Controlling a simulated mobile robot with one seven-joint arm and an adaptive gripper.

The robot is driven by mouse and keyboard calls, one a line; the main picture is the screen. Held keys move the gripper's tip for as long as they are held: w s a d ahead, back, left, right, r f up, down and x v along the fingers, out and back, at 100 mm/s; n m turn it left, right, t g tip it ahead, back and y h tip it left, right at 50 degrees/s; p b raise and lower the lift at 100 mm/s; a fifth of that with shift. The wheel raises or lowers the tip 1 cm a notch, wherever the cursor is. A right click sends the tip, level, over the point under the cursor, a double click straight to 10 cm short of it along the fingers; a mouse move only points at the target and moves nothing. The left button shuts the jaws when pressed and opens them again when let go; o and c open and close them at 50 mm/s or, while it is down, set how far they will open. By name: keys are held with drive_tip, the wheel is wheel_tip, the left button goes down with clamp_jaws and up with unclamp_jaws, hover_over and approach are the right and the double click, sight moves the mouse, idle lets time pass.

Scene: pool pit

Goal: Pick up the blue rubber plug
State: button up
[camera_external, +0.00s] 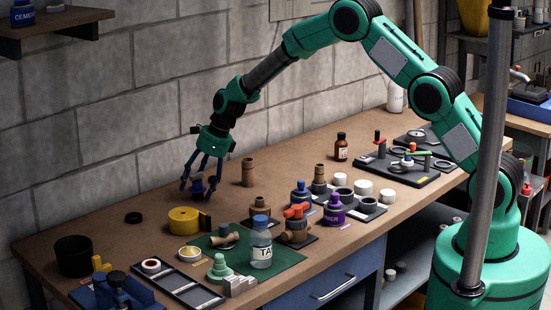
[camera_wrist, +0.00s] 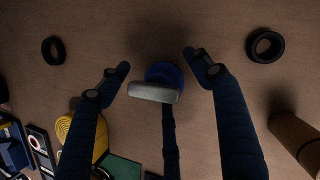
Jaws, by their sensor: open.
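The blue rubber plug (camera_external: 197,186) stands on the wooden bench, at the far left part near the wall. My gripper (camera_external: 195,191) is above and around it, fingers pointing down and spread open. In the wrist view the blue plug (camera_wrist: 163,73) shows between my left and right fingertips, with gaps on both sides. A pale grey bar and a dark finger lie in front of it and hide its near part. I cannot tell whether any finger touches it.
A yellow tape roll (camera_external: 184,220) and a black ring (camera_external: 133,217) lie close by to the left. A brown cylinder (camera_external: 248,172) stands to the right. A green mat (camera_external: 282,259) with bottles and fittings lies in front. The block wall (camera_external: 100,130) is behind.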

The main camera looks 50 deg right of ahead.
sight(196, 174)
idle(0.4)
drive_tip(key=c, duration=1.2)
drive_tip(key=shift+r, duration=0.1)
drive_tip(key=shift+r+p, duration=0.3)
drive_tip(key=shift+r, duration=0.3)
wheel_tip(196, 174, up, 2)
drive_tip(key=shift+r+p, duration=0.1)
drive_tip(key=shift+p, duration=0.3)
drive_tip(key=s+d, duration=0.1)
drive_tip(key=s, duration=0.4)
drive_tip(key=s+d+r+p, duration=0.1)
drive_tip(key=s, duration=0.4)
drive_tip(key=s+d+p, duration=0.1)
drive_tip(key=s, duration=0.4)
drive_tip(key=shift+s+d+r, duration=0.2)
drive_tip(key=shift+s+d, duration=0.1)
drive_tip(key=shift+d, duration=0.05)
